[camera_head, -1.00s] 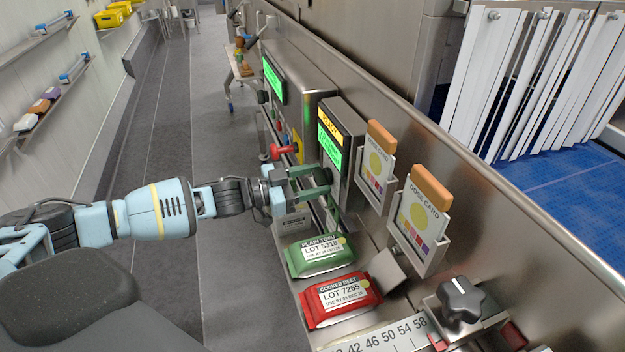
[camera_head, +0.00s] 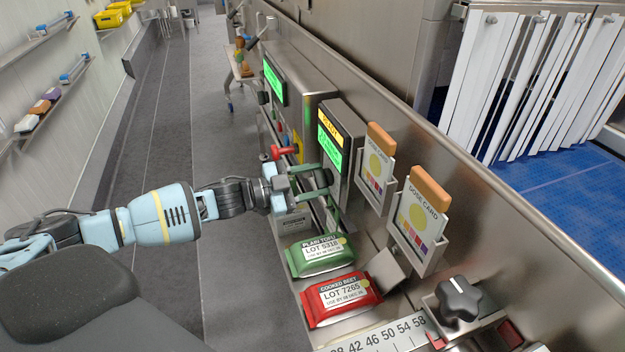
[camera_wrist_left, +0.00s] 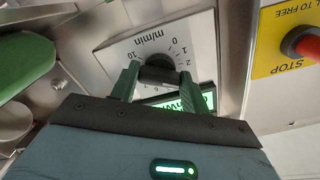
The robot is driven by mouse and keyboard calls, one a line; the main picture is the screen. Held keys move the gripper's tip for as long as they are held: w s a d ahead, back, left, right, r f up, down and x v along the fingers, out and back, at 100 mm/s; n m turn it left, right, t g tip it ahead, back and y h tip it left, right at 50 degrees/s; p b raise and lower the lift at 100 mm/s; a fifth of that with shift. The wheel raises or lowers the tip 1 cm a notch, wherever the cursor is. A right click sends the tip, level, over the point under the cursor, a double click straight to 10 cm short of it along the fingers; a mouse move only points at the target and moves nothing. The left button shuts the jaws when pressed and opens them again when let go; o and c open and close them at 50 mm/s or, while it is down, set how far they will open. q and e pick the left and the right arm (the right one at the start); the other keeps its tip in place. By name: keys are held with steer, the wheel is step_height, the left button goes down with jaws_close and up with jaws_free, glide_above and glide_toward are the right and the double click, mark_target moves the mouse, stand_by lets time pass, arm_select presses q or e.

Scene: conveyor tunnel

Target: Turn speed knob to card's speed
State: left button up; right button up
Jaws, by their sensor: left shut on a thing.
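The speed knob (camera_wrist_left: 160,58) is a dark round knob on a pale dial plate (camera_wrist_left: 118,52) marked m/min, with 0, 1, 2 and 10 legible in the left wrist view. My left gripper (camera_wrist_left: 163,72) has its green fingers on either side of the knob and is shut on it. In the head view the left gripper (camera_head: 328,188) is at the console below the green-lit display (camera_head: 330,152), and the knob is hidden there. Two dose cards (camera_head: 378,165) (camera_head: 420,212) stand in holders to the right; their small print is unreadable. My right gripper is not in view.
A red STOP button (camera_wrist_left: 306,42) on a yellow plate is close by the dial. A green tofu pack (camera_head: 320,258) and a red beet pack (camera_head: 343,298) lie nearer me. Another black knob (camera_head: 460,298) is at lower right. The floor left of the console is clear.

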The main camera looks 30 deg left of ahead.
arm_select(q)
steer(key=m, duration=0.3)
steer(key=m+b, duration=0.1)
steer(key=m, duration=1.2)
steer(key=shift+r+m, duration=0.1)
steer(key=shift+m, duration=0.3)
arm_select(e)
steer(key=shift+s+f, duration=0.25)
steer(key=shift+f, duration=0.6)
arm_select(q)
steer(key=shift+b, duration=0.3)
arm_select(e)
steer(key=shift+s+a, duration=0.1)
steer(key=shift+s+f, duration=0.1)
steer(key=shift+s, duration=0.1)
arm_select(q)
steer(key=o, duration=1)
steer(key=shift+a, duration=0.1)
